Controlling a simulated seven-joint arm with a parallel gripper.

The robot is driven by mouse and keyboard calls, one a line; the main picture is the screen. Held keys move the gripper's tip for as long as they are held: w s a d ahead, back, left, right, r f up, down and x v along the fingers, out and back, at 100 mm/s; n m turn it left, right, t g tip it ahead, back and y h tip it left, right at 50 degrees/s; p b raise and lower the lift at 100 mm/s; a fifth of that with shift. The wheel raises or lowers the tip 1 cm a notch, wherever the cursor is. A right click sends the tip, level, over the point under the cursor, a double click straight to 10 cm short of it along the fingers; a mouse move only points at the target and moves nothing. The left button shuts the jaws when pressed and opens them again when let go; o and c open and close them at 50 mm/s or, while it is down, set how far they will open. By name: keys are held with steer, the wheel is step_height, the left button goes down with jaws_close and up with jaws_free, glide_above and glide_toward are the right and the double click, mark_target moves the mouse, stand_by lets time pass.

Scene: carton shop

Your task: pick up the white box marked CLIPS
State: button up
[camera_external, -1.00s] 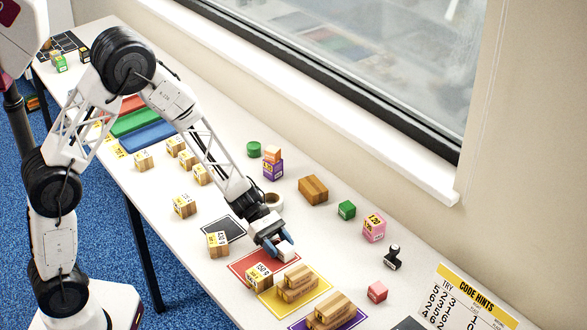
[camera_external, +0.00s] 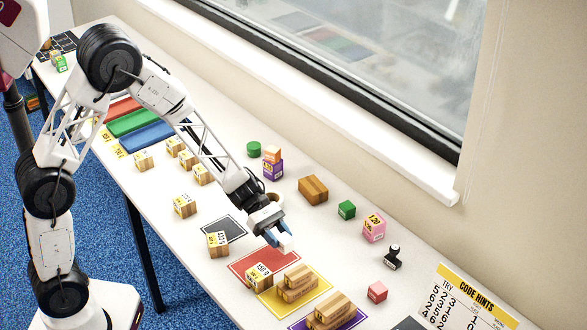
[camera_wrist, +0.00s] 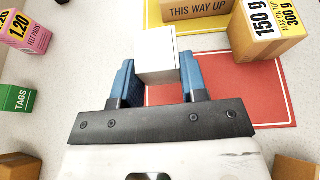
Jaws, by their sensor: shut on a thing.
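My gripper (camera_external: 277,236) is shut on a small white box (camera_wrist: 156,54), with a blue finger on each side of it in the wrist view. No CLIPS marking shows on the faces in view. In the external view the white box (camera_external: 286,241) shows at the fingertips, partly hidden by them. It appears held above the table, near the red mat (camera_external: 250,262). The red mat (camera_wrist: 255,95) lies behind and below the gripper in the wrist view.
A 150 g carton (camera_external: 259,277) stands between the red mat and the yellow mat (camera_external: 277,303), where wooden-looking boxes (camera_external: 298,283) lie. A black mat (camera_external: 224,226), a pink FELT PADS box (camera_external: 374,228), a green TAGS box (camera_wrist: 16,100) and a stamp (camera_external: 393,257) are around.

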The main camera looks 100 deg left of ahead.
step_height(320, 180, up, 7)
steer(key=shift+f, duration=0.2)
